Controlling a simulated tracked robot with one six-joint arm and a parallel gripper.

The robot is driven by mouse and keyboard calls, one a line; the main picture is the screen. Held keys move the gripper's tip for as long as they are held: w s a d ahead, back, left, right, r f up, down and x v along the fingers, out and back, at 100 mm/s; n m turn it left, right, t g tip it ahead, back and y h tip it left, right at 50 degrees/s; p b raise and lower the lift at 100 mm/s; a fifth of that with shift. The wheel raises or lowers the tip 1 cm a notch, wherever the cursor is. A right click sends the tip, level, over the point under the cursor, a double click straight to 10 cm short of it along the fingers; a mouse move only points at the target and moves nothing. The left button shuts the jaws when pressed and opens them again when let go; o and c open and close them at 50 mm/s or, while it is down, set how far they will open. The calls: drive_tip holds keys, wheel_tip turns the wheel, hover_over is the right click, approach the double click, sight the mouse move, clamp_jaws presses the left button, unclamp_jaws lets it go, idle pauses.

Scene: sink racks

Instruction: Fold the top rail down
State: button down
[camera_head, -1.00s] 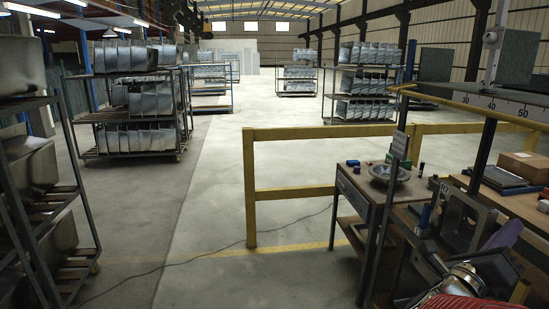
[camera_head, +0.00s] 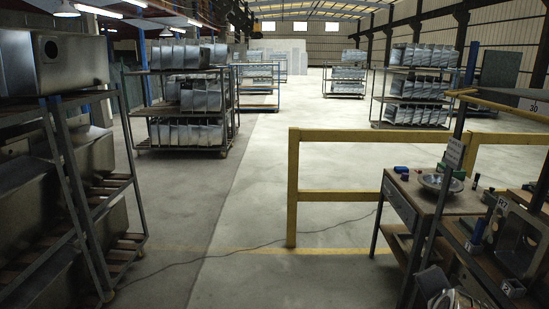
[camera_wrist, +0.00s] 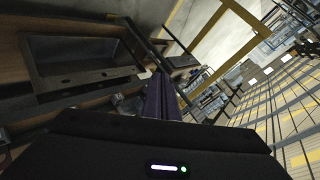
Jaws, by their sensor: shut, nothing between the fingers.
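A yellow fence in the head view has a level top rail (camera_head: 385,136), a lower rail and an upright post (camera_head: 293,190). Another yellow rail (camera_head: 490,101), by a scale plate marked 30 (camera_head: 533,107), runs above the bench at the right edge. The pictures do not show which of these is the rail to fold, and no hinge is clear. My gripper (camera_wrist: 161,95) shows in the wrist view as shut purple fingers, with nothing between them. It is near a dark sink basin (camera_wrist: 45,85) and apart from the yellow bars (camera_wrist: 225,35) beyond.
A wooden bench (camera_head: 408,190) with a metal bowl (camera_head: 440,182) stands at right. A rack (camera_head: 75,190) of metal sinks is close on the left. Wheeled racks (camera_head: 187,105) stand further back. A cable crosses the floor. The central aisle (camera_head: 255,160) is clear.

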drive_tip(key=s+a+n+g+y, duration=0.2)
drive_tip(key=s+a+n, duration=0.4)
drive_tip(key=a+n, duration=0.2)
drive_tip(key=s+a+n+g+y, duration=0.2)
drive_tip(key=s+a+n, duration=0.5)
drive_tip(key=a, duration=0.5)
drive_tip(key=shift+a+r+n+y, duration=0.15)
drive_tip(key=shift+r+n+y, duration=0.25)
drive_tip(key=shift+n, duration=0.1)
drive_tip(key=c, duration=2.5)
unclamp_jaws()
